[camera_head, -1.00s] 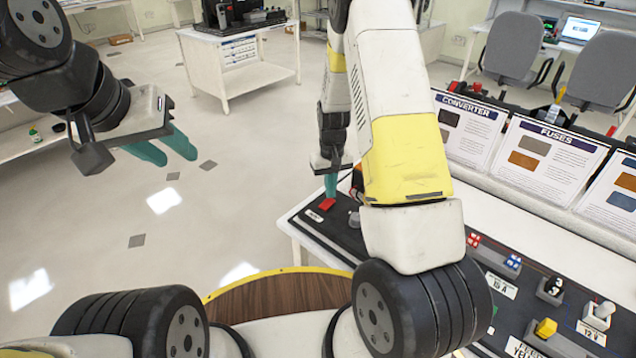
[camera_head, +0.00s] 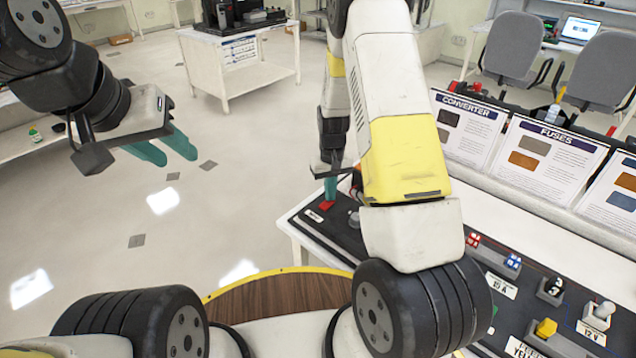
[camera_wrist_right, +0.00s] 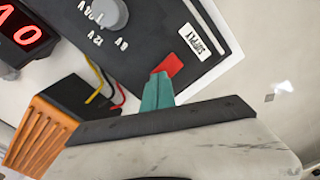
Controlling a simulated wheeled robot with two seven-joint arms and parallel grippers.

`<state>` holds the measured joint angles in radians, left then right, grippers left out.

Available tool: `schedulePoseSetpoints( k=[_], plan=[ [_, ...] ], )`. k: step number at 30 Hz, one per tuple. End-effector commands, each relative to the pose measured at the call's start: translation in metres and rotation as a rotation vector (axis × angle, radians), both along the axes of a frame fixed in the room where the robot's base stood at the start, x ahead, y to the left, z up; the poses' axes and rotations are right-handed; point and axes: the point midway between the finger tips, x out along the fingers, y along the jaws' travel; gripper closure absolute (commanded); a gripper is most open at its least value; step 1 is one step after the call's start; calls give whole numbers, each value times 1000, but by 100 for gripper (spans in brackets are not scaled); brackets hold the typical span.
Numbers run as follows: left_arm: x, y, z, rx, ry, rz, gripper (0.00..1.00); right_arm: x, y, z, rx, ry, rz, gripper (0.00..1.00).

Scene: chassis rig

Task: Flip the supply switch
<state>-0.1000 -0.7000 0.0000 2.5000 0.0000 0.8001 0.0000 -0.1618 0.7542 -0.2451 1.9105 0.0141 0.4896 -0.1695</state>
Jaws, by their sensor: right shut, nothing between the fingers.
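The supply switch is a red rocker (camera_head: 327,206) at the left end of the dark panel (camera_head: 345,235) on the white bench. In the right wrist view the red switch (camera_wrist_right: 172,64) sits beside a white label reading SUPPLY (camera_wrist_right: 195,42). My right gripper (camera_head: 330,190) points down at the switch, and its teal fingertips (camera_wrist_right: 160,80) are shut with nothing between them. The tips are at the red switch's edge; whether they touch it I cannot tell. My left gripper (camera_head: 170,150) hangs over the floor at the left, its teal fingers apart and empty.
A grey knob (camera_wrist_right: 108,12) with voltage marks, a red digital display (camera_wrist_right: 22,38) and an orange-finned block (camera_wrist_right: 38,135) with wires lie near the right gripper. Fuses, a yellow block (camera_head: 545,328) and information boards (camera_head: 545,150) stand further right on the bench.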

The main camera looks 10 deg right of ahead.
Motion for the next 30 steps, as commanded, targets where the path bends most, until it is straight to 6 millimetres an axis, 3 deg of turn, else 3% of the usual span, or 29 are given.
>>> schedulePoseSetpoints(
  k=[15, 30],
  plan=[
    [0, 0, 0, 0, 0, 0, 64, 0, 0, -5, 0, -1, 0, 100],
    [0, 0, 0, 0, 0, 0, 64, 1, 0, 33, 0, -2, 0, 100]
  ],
)
